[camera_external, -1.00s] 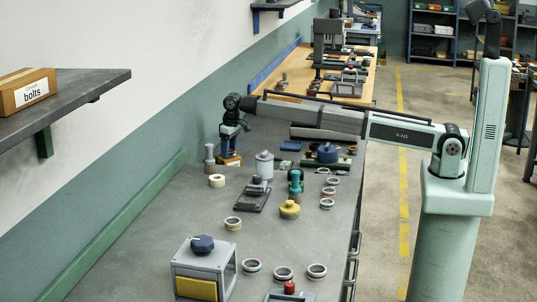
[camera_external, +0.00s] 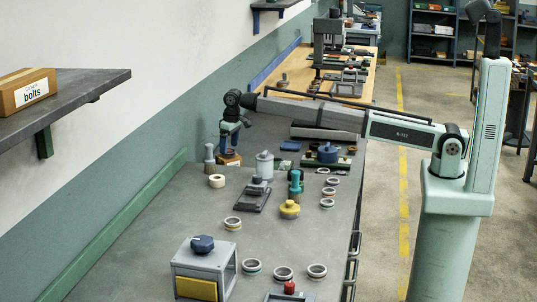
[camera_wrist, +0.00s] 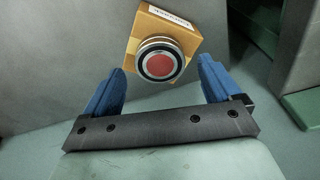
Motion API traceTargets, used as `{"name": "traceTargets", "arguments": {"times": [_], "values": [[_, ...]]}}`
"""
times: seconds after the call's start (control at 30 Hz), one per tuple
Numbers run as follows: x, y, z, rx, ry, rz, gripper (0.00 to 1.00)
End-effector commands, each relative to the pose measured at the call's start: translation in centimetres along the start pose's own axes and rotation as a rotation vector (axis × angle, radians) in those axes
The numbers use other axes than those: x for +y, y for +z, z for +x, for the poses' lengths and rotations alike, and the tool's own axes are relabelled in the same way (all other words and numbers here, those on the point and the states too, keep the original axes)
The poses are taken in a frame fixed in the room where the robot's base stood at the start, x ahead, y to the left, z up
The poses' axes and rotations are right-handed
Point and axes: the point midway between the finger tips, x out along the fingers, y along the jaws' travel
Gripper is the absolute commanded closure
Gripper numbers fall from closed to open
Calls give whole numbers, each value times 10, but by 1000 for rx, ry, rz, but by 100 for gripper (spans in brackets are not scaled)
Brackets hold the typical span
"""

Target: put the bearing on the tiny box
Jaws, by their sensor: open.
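A small orange-brown box (camera_external: 230,161), the tiny box, sits on the grey bench below my gripper (camera_external: 229,144). In the wrist view the box (camera_wrist: 147,24) carries a printed white label. The bearing (camera_wrist: 160,62), a round silver and black ring with a red centre, appears to rest on the box near its edge. My gripper's two blue fingers (camera_wrist: 161,68) are open, one to each side of the bearing, with gaps showing between them and it. In the external view the fingers mostly hide the bearing.
A grey cylinder (camera_external: 209,157) stands close left of the box, and a cream ring (camera_external: 217,181) lies in front. A grey canister (camera_external: 264,164) stands to the right. Several loose rings lie along the bench's right side. The bench's left strip is clear.

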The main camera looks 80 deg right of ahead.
Motion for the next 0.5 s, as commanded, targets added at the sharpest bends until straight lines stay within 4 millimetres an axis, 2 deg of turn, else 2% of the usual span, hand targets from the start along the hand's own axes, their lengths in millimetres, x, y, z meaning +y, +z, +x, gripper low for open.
{"name": "traceTargets", "arguments": {"times": [0.3, 0.5], "values": [[0, -1, -61, 2, 0, -1, 9], [0, 0, -89, 1, 0, -1, 9]]}}
